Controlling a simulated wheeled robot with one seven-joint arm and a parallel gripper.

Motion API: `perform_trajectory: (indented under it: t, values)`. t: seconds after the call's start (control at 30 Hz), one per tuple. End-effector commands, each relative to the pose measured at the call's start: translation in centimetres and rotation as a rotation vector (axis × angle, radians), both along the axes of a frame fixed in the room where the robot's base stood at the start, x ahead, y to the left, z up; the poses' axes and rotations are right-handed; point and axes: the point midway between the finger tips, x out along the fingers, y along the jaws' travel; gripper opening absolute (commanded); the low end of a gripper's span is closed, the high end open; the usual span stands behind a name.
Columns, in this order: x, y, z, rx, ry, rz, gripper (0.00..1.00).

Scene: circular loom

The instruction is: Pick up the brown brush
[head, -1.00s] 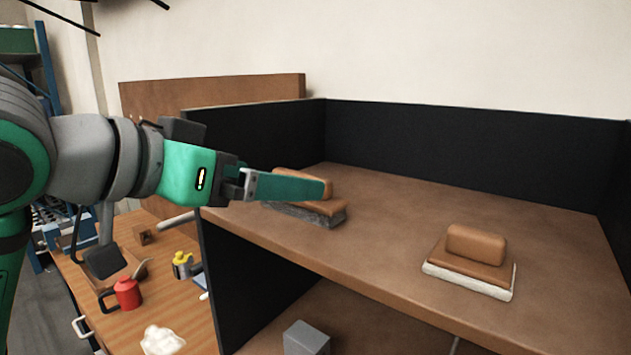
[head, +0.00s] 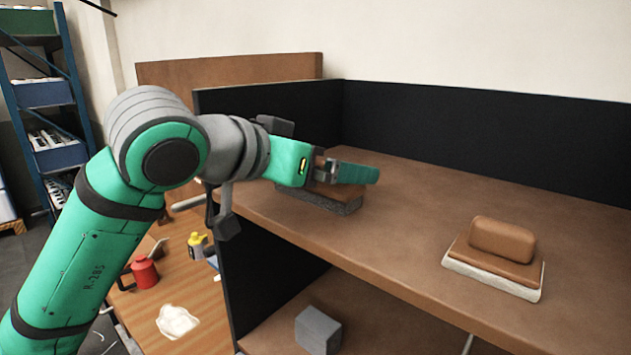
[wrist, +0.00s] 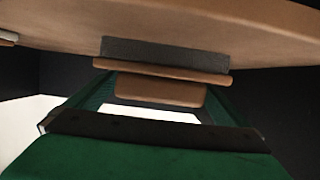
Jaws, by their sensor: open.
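A brown brush with dark grey bristles (head: 335,201) lies bristles down on the shelf, partly hidden behind my gripper in the head view. My gripper (head: 357,173) is open, its green fingers over the brush's upper part. In the wrist view, which is upside down, the same brush (wrist: 165,73) shows its brown handle between the two fingers of my gripper (wrist: 160,92). I cannot tell whether the fingers touch it. A second brown brush with pale bristles (head: 497,252) sits on the shelf to the right, apart from my gripper.
The brown shelf (head: 410,215) has black walls (head: 480,130) at the back and left, and bare room between the brushes. A grey block (head: 317,330) is on the level below. A red can (head: 145,271), a yellow-topped container (head: 197,244) and a white cloth (head: 177,321) are on the lower left table.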

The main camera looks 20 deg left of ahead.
Motion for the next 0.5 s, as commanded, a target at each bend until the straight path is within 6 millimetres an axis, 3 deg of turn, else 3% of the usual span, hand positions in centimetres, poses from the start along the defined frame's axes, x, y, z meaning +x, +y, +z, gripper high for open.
perform_trajectory:
  t: [0.13,0.37,0.5]
  values:
    - [1.07,-0.39,-0.39,0.001,0.0,0.001,1.0]
    - [1.2,-0.44,-0.41,0.001,-0.001,0.0,1.0]
    - [1.19,-0.43,-0.42,0.001,-0.001,0.0,0.71]
